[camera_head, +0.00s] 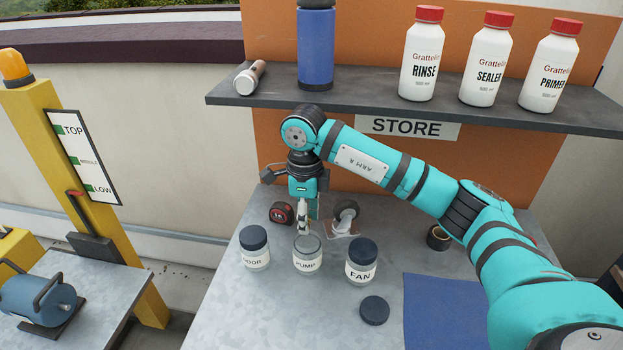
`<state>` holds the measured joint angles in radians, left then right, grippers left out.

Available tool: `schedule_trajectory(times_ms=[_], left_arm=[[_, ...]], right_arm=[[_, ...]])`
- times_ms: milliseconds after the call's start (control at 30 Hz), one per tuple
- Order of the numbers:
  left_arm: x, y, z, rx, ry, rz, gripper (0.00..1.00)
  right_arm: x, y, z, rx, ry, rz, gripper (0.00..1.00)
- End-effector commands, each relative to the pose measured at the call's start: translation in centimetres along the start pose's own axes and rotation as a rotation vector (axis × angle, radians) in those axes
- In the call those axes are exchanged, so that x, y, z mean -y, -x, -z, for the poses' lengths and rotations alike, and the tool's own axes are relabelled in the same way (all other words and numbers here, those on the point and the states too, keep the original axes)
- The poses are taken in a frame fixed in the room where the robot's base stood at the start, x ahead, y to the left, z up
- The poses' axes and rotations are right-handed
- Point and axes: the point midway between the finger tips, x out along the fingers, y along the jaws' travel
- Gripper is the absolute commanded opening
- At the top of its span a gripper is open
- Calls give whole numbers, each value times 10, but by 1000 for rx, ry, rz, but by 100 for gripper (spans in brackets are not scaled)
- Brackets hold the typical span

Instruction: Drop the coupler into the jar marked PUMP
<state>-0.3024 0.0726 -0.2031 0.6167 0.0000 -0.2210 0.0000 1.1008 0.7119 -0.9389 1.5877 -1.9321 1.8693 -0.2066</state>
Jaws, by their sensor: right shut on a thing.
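The jar marked PUMP (307,264) stands on the grey table between two lidded jars, and its mouth is open. My right gripper (303,228) points down just above and behind the mouth of this jar. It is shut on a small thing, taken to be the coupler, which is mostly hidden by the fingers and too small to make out. I cannot tell whether the fingertips are over the opening or a little behind it. My left gripper is not in view.
The DOOR jar (254,248) and FAN jar (361,261) flank it closely, both with dark lids. A loose dark lid (375,310) lies in front. A tape measure (281,213) and a white-grey item (345,214) lie behind. A blue mat (450,312) is at right. A shelf (375,113) overhangs the back.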

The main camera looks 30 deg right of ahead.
Motion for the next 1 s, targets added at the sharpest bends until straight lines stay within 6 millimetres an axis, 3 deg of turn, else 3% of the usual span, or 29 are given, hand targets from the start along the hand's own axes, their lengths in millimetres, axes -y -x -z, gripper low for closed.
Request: schedule_trajectory(times_ms=[33, 200, 400, 667, 1000], left_arm=[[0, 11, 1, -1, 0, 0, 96], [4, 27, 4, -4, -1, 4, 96], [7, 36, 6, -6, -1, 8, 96], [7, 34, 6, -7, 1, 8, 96], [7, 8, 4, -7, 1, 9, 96]], right_arm=[[8, 11, -1, 0, -125, -2, 0], [32, 24, 0, 0, -540, -2, 0], [47, 30, 2, -1, -850, -2, 0], [52, 25, 4, -1, -955, 0, 0], [51, -12, 4, -1, -952, -1, 0]])
